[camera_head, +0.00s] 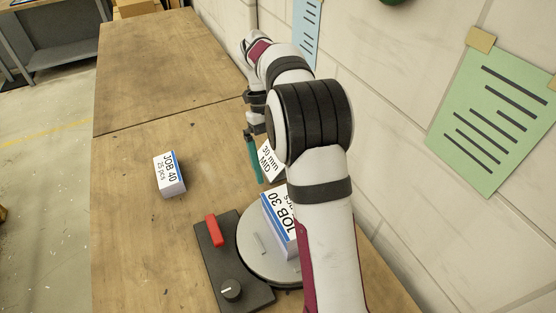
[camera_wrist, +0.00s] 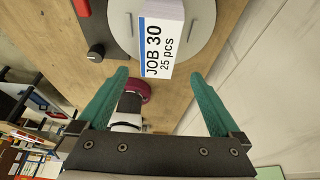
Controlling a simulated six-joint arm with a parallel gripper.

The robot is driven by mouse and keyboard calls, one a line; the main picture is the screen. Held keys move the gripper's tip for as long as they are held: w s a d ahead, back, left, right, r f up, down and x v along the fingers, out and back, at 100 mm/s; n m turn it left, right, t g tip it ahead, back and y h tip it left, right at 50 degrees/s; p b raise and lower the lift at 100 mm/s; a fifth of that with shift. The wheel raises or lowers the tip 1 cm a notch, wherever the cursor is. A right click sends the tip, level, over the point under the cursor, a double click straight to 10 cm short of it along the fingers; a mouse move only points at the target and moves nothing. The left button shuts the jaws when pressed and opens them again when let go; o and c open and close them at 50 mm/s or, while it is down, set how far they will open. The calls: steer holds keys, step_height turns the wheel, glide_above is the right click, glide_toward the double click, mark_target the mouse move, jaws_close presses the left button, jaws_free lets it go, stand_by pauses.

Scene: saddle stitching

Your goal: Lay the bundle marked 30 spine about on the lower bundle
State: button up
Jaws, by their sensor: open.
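The bundle marked JOB 30 (camera_head: 278,222), a white block with a blue stripe, rests on a round grey disc (camera_head: 257,254), partly hidden by my arm. In the wrist view the bundle (camera_wrist: 164,40) reads JOB 30, 25 pcs, and the disc (camera_wrist: 204,14) shows around it. A second white and blue bundle marked JOB 40 (camera_head: 169,175) sits apart on the table, to the left. Which is the lower bundle, I cannot tell. My gripper (camera_wrist: 158,76) is open and empty, its teal fingers apart with the JOB 30 bundle beyond their tips. In the head view one teal finger (camera_head: 254,160) shows.
A black base (camera_head: 213,262) with a red lever (camera_head: 213,231) and a round knob (camera_head: 231,290) adjoins the disc. A white card reading 30 mm MID (camera_head: 269,160) stands beyond the disc. The wall is close on the right. The wooden table (camera_head: 140,130) is clear at the far left.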

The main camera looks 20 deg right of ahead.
steer(key=s+a+r+n+t, duration=0.1)
steer(key=s+a+r+n, duration=0.5)
steer(key=n, duration=0.4)
steer(key=s+a+f+n+t+y, duration=0.1)
steer(key=s+a+f+n, duration=0.2)
steer(key=s+n, duration=0.6)
steer(key=s+a+f+n+t, duration=0.2)
steer(key=s+a+f+n, duration=0.1)
steer(key=s+n, duration=0.7)
steer(key=shift+a+n+y, duration=0.4)
steer(key=shift+a+n, duration=0.35)
steer(key=shift+n, duration=0.05)
steer(key=shift+f, duration=0.1)
